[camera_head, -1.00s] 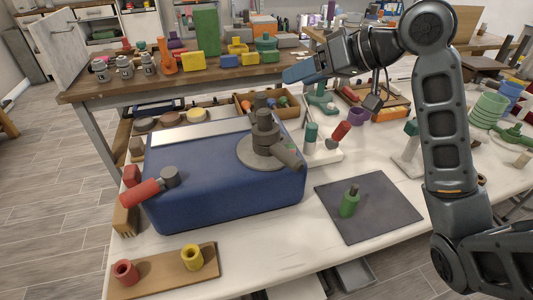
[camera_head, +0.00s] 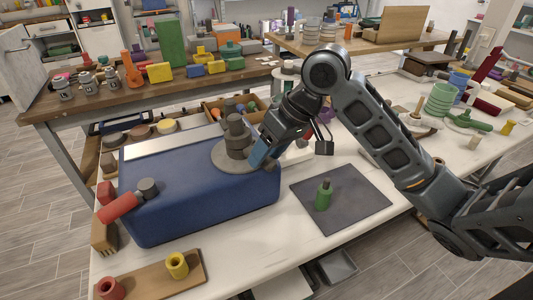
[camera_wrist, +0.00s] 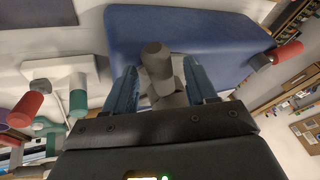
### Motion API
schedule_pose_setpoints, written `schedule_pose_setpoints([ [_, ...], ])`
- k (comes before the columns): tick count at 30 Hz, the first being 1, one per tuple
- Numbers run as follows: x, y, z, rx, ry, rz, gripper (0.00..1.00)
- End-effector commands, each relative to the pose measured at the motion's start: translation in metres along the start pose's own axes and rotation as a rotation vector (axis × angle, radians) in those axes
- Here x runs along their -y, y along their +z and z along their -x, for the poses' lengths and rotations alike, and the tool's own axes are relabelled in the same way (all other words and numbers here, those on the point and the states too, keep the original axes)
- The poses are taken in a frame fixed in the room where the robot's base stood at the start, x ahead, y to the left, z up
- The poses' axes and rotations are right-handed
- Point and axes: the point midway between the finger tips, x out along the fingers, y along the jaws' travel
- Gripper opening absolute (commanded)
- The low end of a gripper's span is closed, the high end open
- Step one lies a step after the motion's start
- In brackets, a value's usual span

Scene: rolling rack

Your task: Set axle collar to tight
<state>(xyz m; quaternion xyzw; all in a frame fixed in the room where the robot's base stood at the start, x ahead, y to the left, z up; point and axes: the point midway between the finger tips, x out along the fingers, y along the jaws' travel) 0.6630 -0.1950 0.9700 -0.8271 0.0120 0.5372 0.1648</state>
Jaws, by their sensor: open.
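The grey stepped collar post (camera_head: 236,135) stands on a round grey plate (camera_head: 224,164) on top of the blue box (camera_head: 190,195). I take this grey assembly for the axle collar. My gripper (camera_head: 262,153) is at its right side and hides its side lever in the head view. In the wrist view, my gripper (camera_wrist: 160,88) is open, with its blue fingers on either side of a grey round-ended piece (camera_wrist: 157,62) of the assembly. Whether a finger touches it I cannot tell.
A red-handled lever (camera_head: 120,206) sits on the box's left side. A green peg (camera_head: 324,194) stands on a dark mat (camera_head: 350,205) to the right. A wooden board with red and yellow cups (camera_head: 177,264) lies in front. A white stand with red and green parts is close by in the wrist view (camera_wrist: 45,68).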

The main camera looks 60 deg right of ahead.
Motion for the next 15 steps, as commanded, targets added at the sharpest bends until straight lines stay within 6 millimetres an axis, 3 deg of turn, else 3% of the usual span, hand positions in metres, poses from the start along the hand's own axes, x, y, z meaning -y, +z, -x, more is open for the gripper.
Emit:
schedule_pose_setpoints([
  [11, -0.0001, -0.0001, -0.0075, -0.001, 0.001, 0.001, 0.56],
  [15, -0.0001, -0.0001, -0.0074, -0.001, 0.001, 0.001, 0.44],
])
